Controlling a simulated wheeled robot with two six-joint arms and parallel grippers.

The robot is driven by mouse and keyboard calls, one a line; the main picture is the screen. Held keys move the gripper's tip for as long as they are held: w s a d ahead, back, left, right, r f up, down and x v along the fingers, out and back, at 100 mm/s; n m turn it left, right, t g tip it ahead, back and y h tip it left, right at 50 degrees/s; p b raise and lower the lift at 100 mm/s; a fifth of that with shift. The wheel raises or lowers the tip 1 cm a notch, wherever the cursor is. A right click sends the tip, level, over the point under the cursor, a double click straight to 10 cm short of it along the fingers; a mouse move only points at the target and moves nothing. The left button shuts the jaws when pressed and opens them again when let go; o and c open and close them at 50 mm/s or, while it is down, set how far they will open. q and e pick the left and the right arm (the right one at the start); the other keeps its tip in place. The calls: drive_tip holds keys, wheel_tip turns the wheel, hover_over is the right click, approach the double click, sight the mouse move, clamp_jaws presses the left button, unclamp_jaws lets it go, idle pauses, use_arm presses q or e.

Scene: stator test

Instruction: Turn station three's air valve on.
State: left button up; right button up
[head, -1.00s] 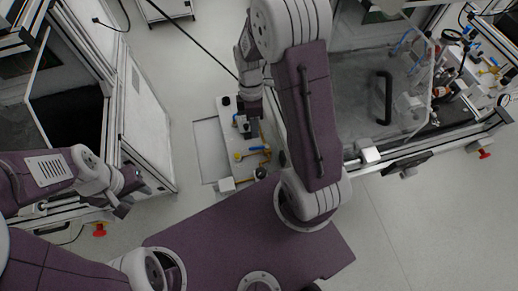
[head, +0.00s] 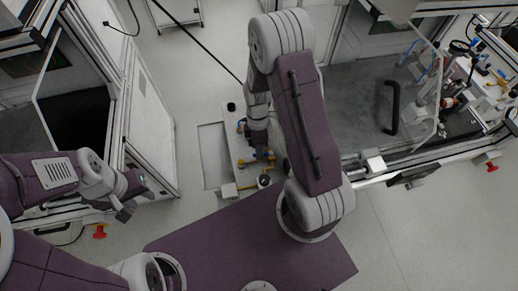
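A pale panel (head: 236,146) with yellow and blue air fittings stands low in the middle of the head view. A yellow fitting (head: 262,157) shows near its lower end; I cannot tell which part is the valve handle or how it is turned. My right gripper (head: 259,139) points down over the panel, just above the yellow fitting in the picture. Its fingertips are small and dark, and I cannot tell whether they touch anything. My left gripper (head: 124,211) hangs at the lower left, away from the panel; its opening is unclear.
A machine with a glass guard and black handle (head: 391,108) stands at the right, with more fittings (head: 498,85) beyond it. A white cabinet (head: 150,130) stands at the left. Pale floor lies open around the panel and at the lower right.

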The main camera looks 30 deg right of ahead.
clamp_jaws()
drive_tip(key=m, duration=0.1)
drive_tip(key=w+m, duration=0.1)
drive_tip(key=m, duration=0.1)
drive_tip(key=shift+w+d+m+y, duration=0.1)
drive_tip(key=shift+d+m+y, duration=0.2)
drive_tip(key=shift+d, duration=0.1)
drive_tip(key=m, duration=0.1)
drive_tip(key=d+m, duration=0.1)
drive_tip(key=m, duration=0.1)
drive_tip(key=shift+w+m+t, duration=0.3)
drive_tip(key=shift+w+t, duration=0.1)
drive_tip(key=m, duration=0.1)
drive_tip(key=d+m, duration=0.1)
drive_tip(key=m, duration=0.1)
drive_tip(key=d+m+t+b, duration=0.1)
drive_tip(key=m, duration=0.1)
drive_tip(key=shift+w+y, duration=0.25)
drive_tip(key=shift+y, duration=0.15)
drive_tip(key=shift+s+d+m+t+b, duration=0.1)
drive_tip(key=shift+d+m+t+b, duration=0.2)
drive_tip(key=shift+m, duration=0.8)
drive_tip(key=shift+s+d+m+t+b, duration=0.1)
drive_tip(key=shift+d+m+b, duration=0.3)
drive_tip(key=shift+m, duration=0.7)
drive_tip(key=shift+d, duration=0.1)
